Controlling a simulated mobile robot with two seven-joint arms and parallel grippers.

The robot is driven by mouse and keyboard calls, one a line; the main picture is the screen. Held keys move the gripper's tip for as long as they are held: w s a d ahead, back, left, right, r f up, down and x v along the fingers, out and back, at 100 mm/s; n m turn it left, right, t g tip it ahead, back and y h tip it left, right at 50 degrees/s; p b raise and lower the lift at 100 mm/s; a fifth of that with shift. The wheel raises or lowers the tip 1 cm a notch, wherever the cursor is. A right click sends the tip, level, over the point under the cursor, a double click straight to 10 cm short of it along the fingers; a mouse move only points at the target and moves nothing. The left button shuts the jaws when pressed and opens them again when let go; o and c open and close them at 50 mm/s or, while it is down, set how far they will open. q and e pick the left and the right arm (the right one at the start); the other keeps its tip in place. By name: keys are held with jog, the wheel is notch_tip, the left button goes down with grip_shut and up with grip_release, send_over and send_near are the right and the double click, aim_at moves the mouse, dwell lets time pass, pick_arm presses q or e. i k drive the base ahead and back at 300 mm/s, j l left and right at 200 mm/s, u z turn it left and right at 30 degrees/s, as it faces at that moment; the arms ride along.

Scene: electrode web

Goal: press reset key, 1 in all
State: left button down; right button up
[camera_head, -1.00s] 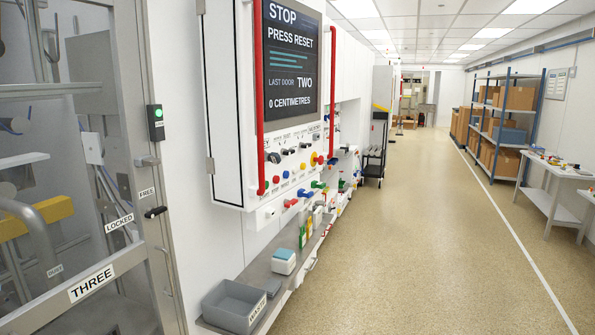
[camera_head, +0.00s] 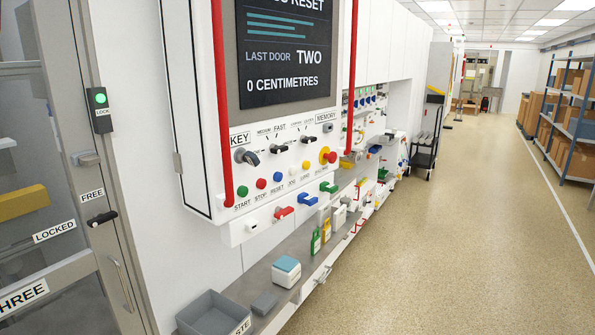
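The blue reset key (camera_head: 277,177) sits in the row of round buttons on the white control panel (camera_head: 222,168), above a label reading RESET. To its left are the red stop button (camera_head: 261,183) and the green start button (camera_head: 242,191). Paler and yellow buttons continue to its right. The screen (camera_head: 284,50) above shows LAST DOOR TWO and 0 CENTIMETRES, with its top line cut off to "RESET". Neither of my grippers is in view, and nothing covers the reset key.
Red vertical bars (camera_head: 221,100) flank the screen. Below the panel, a grey bench (camera_head: 245,285) holds a grey waste bin (camera_head: 213,313) and a white box with a blue top (camera_head: 286,271). A metal door frame stands at left. The floor (camera_head: 440,220) at right is clear.

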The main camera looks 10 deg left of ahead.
aim_at(278, 176)
jog(key=i+l+u, duration=0.1)
jog(key=i+l, duration=1)
